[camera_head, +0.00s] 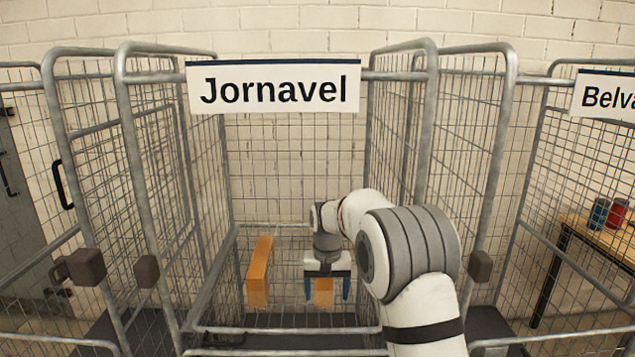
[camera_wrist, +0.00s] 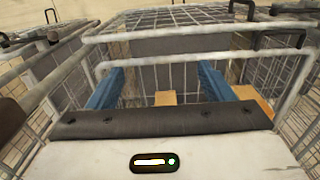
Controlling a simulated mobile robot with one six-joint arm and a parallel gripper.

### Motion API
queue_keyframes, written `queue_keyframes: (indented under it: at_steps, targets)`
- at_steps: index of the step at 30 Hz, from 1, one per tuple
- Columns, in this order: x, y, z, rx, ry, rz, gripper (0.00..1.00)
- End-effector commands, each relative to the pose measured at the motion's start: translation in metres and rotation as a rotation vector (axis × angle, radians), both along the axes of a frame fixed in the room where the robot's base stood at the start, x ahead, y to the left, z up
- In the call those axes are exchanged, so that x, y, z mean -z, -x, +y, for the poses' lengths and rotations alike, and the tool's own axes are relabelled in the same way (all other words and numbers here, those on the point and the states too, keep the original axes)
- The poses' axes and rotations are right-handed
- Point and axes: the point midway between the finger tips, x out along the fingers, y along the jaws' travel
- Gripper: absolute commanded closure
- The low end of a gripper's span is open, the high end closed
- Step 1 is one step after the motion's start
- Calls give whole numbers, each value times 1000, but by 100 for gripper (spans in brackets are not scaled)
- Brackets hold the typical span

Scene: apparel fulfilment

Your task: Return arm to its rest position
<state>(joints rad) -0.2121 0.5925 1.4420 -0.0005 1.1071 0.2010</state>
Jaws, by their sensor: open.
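My gripper (camera_head: 327,290) hangs fingers-down inside or over the wire cage (camera_head: 290,332) under the "Jornavel" sign (camera_head: 275,87). Its two blue fingers are spread apart with nothing held between them; they also show in the wrist view (camera_wrist: 160,72). An orange-brown box (camera_head: 323,293) shows between and beyond the fingers, apart from them, and it also appears in the wrist view (camera_wrist: 165,98). My white and grey arm reaches in from the lower right and hides part of the cage's right side.
A second, taller orange-brown box (camera_head: 259,272) stands to the left in the same cage. Cage side rails and mesh flank my arm. A "Belva..." sign (camera_head: 606,96) hangs at right, before a wooden table (camera_head: 600,238) with cans. A brick wall stands behind.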

Motion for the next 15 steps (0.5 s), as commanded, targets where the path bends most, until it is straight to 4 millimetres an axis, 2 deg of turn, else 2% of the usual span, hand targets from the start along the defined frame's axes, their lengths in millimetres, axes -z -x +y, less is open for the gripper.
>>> queue_keyframes:
  at_steps: [8, 15]
  targets:
    - [-26, 23, -16, 1, -4, -24, 26]
    - [-54, 56, -36, 5, -9, -53, 26]
